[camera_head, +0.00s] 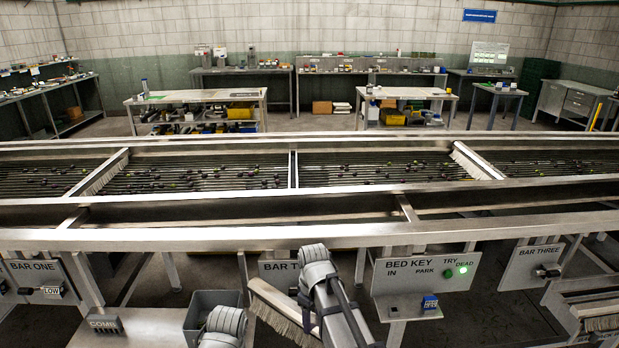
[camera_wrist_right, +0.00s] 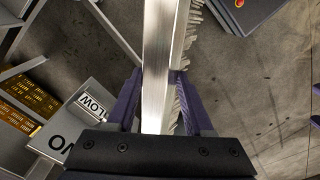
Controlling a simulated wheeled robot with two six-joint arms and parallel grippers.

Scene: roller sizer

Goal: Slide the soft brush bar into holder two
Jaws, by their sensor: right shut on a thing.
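The soft brush bar (camera_head: 268,303), a metal bar with pale bristles, is tilted in front of the machine, low in the middle of the head view. My right gripper (camera_wrist_right: 158,100) is shut on the brush bar (camera_wrist_right: 158,60), with a dark purple finger on each side in the right wrist view. My right arm covers part of the bar in the head view. The panel for bar two (camera_head: 278,268) is behind the bar and partly hidden. On the roller bed above it, a narrow metal divider (camera_head: 293,170) shows no bristles. My left gripper is not seen.
Bristled bars lie across the bed at left (camera_head: 100,174) and right (camera_head: 476,161). The bed key panel (camera_head: 425,275) shows a green light by TRY and DEAD. A grey bin (camera_head: 207,303) stands left of the brush bar. The long front rail (camera_head: 190,240) crosses the view.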

